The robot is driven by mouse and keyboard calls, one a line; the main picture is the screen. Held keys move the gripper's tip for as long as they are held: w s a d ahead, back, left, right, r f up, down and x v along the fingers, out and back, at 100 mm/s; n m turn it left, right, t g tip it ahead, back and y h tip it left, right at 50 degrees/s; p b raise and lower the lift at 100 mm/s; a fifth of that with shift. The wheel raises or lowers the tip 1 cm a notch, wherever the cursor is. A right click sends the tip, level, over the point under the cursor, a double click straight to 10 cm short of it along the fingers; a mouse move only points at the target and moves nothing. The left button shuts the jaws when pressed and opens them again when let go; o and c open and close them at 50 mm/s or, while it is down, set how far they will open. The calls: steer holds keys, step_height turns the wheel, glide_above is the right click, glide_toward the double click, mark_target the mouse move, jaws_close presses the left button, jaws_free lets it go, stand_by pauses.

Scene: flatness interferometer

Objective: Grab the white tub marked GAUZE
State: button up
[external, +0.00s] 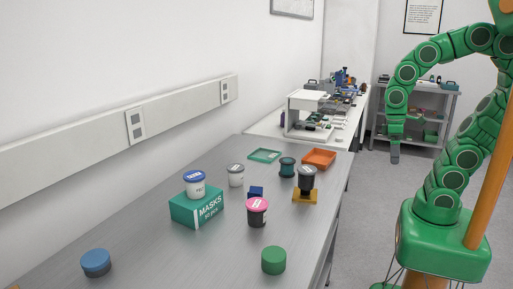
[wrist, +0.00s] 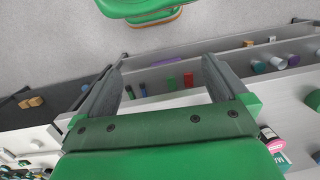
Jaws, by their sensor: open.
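Two white tubs stand on the steel table in the external view. One white tub with a blue lid (external: 195,187) stands upright on a teal box marked MASKS (external: 197,209). The other white tub with a grey lid (external: 236,177) stands on the table behind it. Their small labels are too small to read, so I cannot tell which is marked GAUZE. My gripper (external: 395,152) hangs pointing down, off the table's right side and well away from both tubs. In the wrist view my gripper (wrist: 163,62) is open with nothing between its fingers.
A pink-lidded dark tub (external: 257,213), a teal tub (external: 287,167), a dark tub (external: 307,178) on a yellow stand, a blue disc (external: 96,263) and a green cylinder (external: 273,261) stand around. An orange tray (external: 319,158) lies behind. The table's front middle is clear.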

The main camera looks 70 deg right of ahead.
steer(key=w+a+r+m+t+y, duration=0.1)
steer(key=w+a+r+m+y, duration=0.15)
steer(key=w+a, duration=0.55)
steer(key=w+a+r+m+t+y, duration=0.1)
steer(key=w+a+m+y, duration=0.35)
steer(key=w, duration=0.65)
steer(key=w+a+r+m+t+y, duration=0.1)
steer(key=w+a+m+y, duration=0.2)
steer(key=w+a, duration=0.55)
steer(key=m+t, duration=0.8)
steer(key=m, duration=0.8)
glide_above(243, 165)
steer(key=shift+h, duration=0.3)
steer(key=f, duration=0.9)
steer(key=shift+a+f, duration=0.15)
steer(key=shift+a, duration=0.15)
steer(key=shift+w+d+f, duration=0.1)
steer(key=shift+f, duration=2.35)
step_height(243, 165, down, 2)
steer(key=shift+f, duration=0.25)
steer(key=shift+x, duration=1.05)
steer(key=shift+w+a, duration=0.3)
steer(key=c, duration=0.9)
